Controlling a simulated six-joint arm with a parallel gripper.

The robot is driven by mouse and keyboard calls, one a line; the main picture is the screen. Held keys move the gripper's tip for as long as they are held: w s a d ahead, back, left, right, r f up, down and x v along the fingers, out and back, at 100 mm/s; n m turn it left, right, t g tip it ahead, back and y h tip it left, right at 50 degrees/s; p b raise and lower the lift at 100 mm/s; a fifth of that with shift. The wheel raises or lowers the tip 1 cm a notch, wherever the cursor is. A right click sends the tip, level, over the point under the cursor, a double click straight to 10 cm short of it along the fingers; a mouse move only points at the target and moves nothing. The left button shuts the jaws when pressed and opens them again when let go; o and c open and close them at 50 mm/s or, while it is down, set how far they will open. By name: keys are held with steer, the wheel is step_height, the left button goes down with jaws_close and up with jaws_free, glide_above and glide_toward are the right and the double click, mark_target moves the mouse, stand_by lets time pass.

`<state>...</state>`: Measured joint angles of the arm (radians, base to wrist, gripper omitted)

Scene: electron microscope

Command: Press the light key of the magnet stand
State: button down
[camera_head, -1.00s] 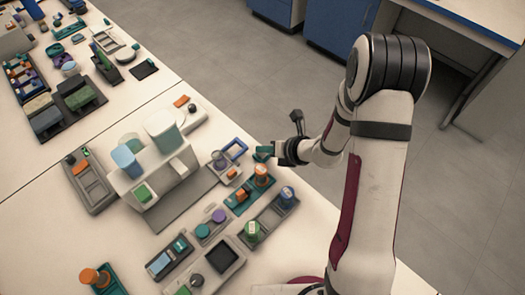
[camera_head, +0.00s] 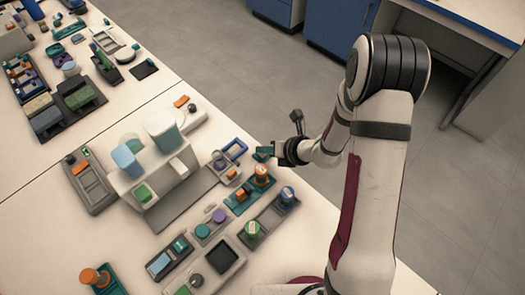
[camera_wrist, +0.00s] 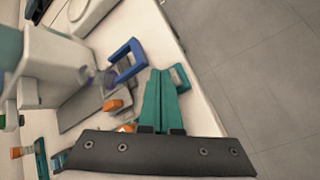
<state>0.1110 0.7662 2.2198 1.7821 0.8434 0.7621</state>
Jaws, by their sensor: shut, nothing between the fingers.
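My gripper (camera_head: 263,152) is at the right edge of the table, its teal fingers together and empty. In the wrist view the fingers (camera_wrist: 160,95) point away over the table edge area. Left of them stands a small grey unit with a blue frame (camera_head: 235,149), a purple knob (camera_head: 218,155) and an orange key (camera_head: 232,173); I cannot tell for sure that it is the magnet stand. In the wrist view the blue frame (camera_wrist: 128,62), purple knob (camera_wrist: 107,78) and orange key (camera_wrist: 113,105) lie left of the fingers, apart from them. No key is marked legibly as the light key.
A large white microscope-like device (camera_head: 155,170) stands left of the unit. A teal tray with orange-topped parts (camera_head: 261,176) and a dark tray with green and blue knobs (camera_head: 272,218) lie below my gripper in the head view. Open floor (camera_head: 280,90) lies beyond the table edge.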

mark_target(264, 156)
steer(key=shift+f, duration=0.45)
steer(key=shift+r, duration=3.5)
steer(key=s+a+r+n+g+y, duration=0.25)
steer(key=s+a+r+n, duration=0.25)
steer(key=s+r+n, duration=0.75)
steer(key=s+d+n+g+h, duration=0.3)
steer(key=s+d+n+h, duration=0.5)
steer(key=s+n, duration=0.7)
steer(key=d+n, duration=0.2)
steer(key=shift+d+r, duration=0.25)
steer(key=shift+d, duration=0.1)
